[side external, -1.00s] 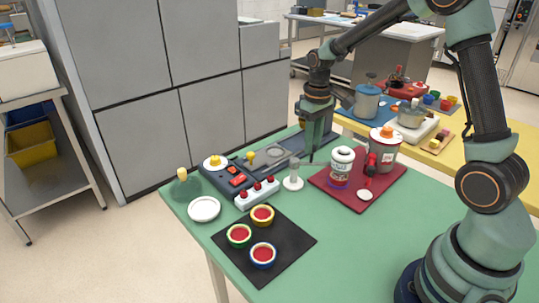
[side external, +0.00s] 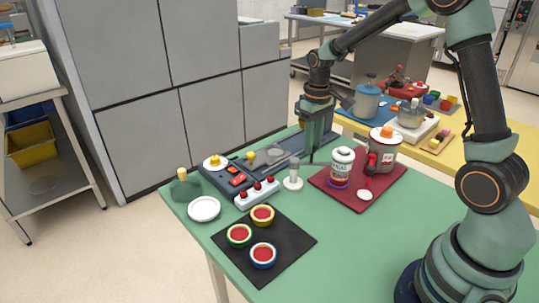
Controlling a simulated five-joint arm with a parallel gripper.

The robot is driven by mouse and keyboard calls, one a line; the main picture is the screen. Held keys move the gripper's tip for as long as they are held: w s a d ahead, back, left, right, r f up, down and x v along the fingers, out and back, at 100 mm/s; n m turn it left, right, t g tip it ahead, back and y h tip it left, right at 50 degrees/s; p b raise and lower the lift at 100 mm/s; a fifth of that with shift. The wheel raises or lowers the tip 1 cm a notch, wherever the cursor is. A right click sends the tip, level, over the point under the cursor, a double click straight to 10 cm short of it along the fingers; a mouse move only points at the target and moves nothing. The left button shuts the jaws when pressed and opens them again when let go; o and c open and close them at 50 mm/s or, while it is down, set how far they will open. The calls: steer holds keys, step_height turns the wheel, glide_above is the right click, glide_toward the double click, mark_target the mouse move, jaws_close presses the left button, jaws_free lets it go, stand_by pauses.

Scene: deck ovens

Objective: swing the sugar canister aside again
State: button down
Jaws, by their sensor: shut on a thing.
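A white lidded jar (side external: 342,166) with a dark label stands upright on the red mat (side external: 330,187). It looks like the sugar canister, but the label is too small to read surely. A larger grey canister (side external: 383,153) with an orange knob stands behind it to the right, a red part at its front. My gripper (side external: 311,156) points down just left of the jar, at the far side of the green table. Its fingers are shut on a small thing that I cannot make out. Whether the gripper touches the jar is unclear.
A dark control panel (side external: 226,177) and a white stand (side external: 293,181) are left of the mat. A black mat (side external: 285,250) holds three red-filled cups, with a white dish (side external: 204,209) nearby. The green table (side external: 390,215) is clear at front right. Grey cabinets rise behind.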

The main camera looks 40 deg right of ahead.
steer(key=shift+r, duration=0.1)
steer(key=shift+s+a+m, duration=0.15)
steer(key=shift+a+m, duration=0.6)
steer(key=shift+m, duration=1.3)
steer(key=shift+s+a+m, duration=0.2)
steer(key=shift+a+m, duration=0.5)
steer(key=shift+m, duration=1.3)
steer(key=shift+s+a+m, duration=0.15)
steer(key=shift+a+m, duration=0.6)
steer(key=shift+m, duration=1.3)
steer(key=c, duration=0.7)
jaws_free()
steer(key=shift+o, duration=0.2)
step_height(320, 180, up, 12)
